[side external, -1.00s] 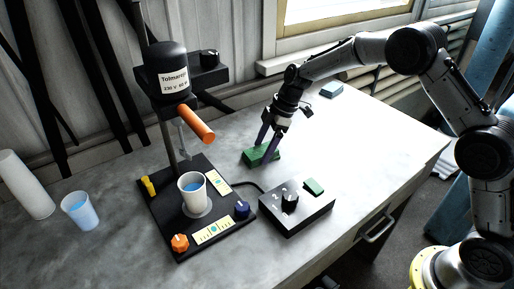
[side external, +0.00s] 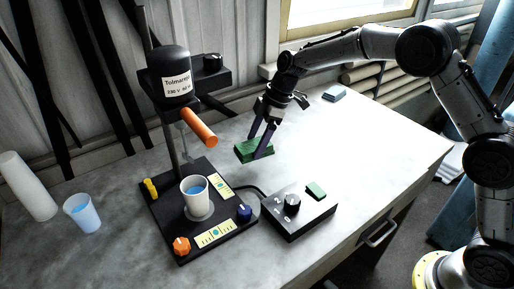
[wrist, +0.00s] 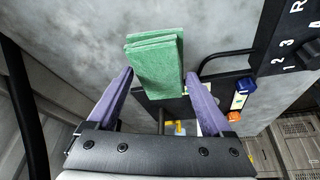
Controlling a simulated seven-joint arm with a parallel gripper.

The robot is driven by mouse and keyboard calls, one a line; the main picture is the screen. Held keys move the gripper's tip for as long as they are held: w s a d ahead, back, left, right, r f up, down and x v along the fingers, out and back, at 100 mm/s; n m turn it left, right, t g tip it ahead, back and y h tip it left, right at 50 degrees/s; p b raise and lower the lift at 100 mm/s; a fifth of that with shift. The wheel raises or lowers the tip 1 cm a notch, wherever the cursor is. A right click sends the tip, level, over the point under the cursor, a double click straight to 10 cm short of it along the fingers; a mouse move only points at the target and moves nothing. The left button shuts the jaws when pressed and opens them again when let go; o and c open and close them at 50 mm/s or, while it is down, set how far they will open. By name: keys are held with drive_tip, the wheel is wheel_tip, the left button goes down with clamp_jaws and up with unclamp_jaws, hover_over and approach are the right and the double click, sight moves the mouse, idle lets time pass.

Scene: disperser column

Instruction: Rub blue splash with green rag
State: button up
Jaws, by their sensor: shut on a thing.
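The green rag (side external: 252,150) is a folded block held between the purple fingers of my gripper (side external: 257,147). It is lifted off the grey table, behind the control box. In the wrist view the folded green rag (wrist: 156,65) sits between the fingertips of my gripper (wrist: 160,76), its layers showing at the far end. I cannot make out a blue splash on the table in either view; the gripper and rag hide part of the surface.
The disperser column (side external: 172,85) with its orange handle (side external: 199,127) stands left of the rag. A white cup (side external: 195,196) of blue liquid is on its base. The control box (side external: 298,212) lies in front. Another blue cup (side external: 82,213) stands left. A blue block (side external: 334,92) lies at the back.

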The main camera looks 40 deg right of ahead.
drive_tip(key=shift+r, duration=1.6)
